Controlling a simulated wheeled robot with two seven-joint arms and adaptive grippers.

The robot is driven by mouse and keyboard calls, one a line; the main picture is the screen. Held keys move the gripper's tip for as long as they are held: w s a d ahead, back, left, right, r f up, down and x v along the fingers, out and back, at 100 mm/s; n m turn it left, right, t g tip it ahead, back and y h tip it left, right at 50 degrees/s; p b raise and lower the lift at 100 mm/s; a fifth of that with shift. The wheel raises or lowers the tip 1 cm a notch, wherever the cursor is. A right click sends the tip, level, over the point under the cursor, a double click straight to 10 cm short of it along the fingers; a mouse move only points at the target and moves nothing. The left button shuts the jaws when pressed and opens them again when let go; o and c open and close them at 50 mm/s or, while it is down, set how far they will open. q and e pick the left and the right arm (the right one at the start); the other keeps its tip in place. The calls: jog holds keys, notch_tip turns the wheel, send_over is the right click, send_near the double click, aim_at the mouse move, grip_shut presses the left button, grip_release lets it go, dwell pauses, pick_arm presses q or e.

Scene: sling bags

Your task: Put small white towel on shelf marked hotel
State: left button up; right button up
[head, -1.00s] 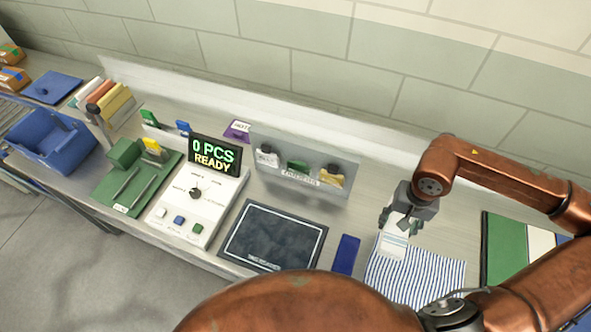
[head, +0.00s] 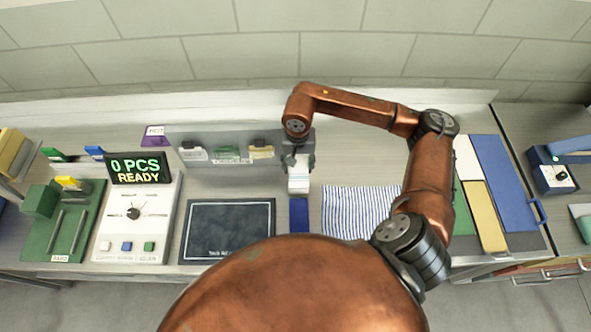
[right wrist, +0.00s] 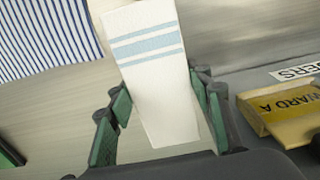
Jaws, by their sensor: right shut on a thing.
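My right gripper (head: 300,164) is shut on a small white towel (head: 299,182) with light blue stripes. The towel hangs from it in front of the grey divider's right end, left of the striped cloth. In the right wrist view the towel (right wrist: 155,80) sits between the green-padded fingers (right wrist: 160,112). My left gripper is not in view.
The grey divider (head: 205,163) carries several tabs; the yellow one (right wrist: 285,108) shows close by. A blue-and-white striped cloth (head: 352,213), a blue strip (head: 299,214), a dark mat (head: 228,228) and a control box (head: 140,215) reading "0 PCS READY" lie along the counter.

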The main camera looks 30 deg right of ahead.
aim_at(295, 172)
jog(key=shift+w+a+f, duration=0.15)
jog(key=shift+w+f, duration=0.2)
jog(key=shift+f, duration=0.15)
jog(key=shift+w+f+p, duration=0.2)
jog(key=shift+f+p, duration=0.15)
jog(key=shift+f, duration=1.45)
jog(key=shift+a, duration=0.1)
jog(key=shift+f, duration=0.2)
jog(key=o, duration=1.2)
jog(key=shift+r, duration=0.1)
